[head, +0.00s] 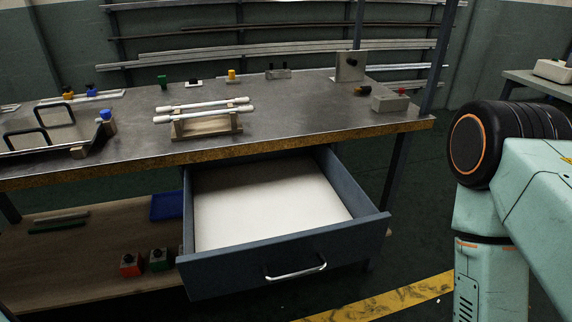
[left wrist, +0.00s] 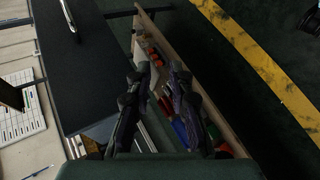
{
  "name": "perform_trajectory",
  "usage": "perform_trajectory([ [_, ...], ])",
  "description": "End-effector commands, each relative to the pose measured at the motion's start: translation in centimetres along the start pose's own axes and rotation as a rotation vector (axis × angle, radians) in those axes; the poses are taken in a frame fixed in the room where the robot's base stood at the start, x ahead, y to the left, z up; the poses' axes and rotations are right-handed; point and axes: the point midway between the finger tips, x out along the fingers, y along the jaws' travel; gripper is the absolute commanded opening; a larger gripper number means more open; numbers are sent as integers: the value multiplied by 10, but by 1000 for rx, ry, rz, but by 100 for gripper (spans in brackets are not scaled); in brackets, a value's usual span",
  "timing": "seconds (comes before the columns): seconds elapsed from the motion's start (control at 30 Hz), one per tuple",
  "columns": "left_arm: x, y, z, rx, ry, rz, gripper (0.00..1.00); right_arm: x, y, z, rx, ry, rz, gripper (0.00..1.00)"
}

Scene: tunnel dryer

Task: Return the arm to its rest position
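In the left wrist view my left gripper (left wrist: 160,75) shows two dark fingers standing apart with nothing between them. It hangs in front of a lower shelf, which lies beyond the fingers. In the head view the left gripper is out of sight. My right arm (head: 510,200) is folded at the right edge of the head view, and its gripper does not show.
An open, empty drawer (head: 275,205) with a metal handle (head: 297,270) juts out below the workbench (head: 300,130). A rack holding two white rods (head: 203,108) stands on the bench. The lower shelf (head: 85,260) holds a blue bin (head: 166,206). Floor near the yellow stripe (head: 385,300) is clear.

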Motion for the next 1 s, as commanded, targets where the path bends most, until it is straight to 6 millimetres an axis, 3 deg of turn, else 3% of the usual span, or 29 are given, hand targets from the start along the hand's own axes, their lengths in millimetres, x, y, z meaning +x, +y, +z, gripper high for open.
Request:
perform_trajectory([
  [0.27, -6, -68, 25, 303, -80, -412, 20, 0, 0, 0, 0, 0, 0, 40],
  [0.5, -40, -119, 56, 520, -253, -759, 20, 0, 0, 0, 0, 0, 0, 40],
  [0.7, -60, -135, 73, 599, -325, -913, 20, 0, 0, 0, 0, 0, 0, 40],
  [1.0, -60, -138, 81, 661, -369, -922, 20, 0, 0, 0, 0, 0, 0, 40],
])
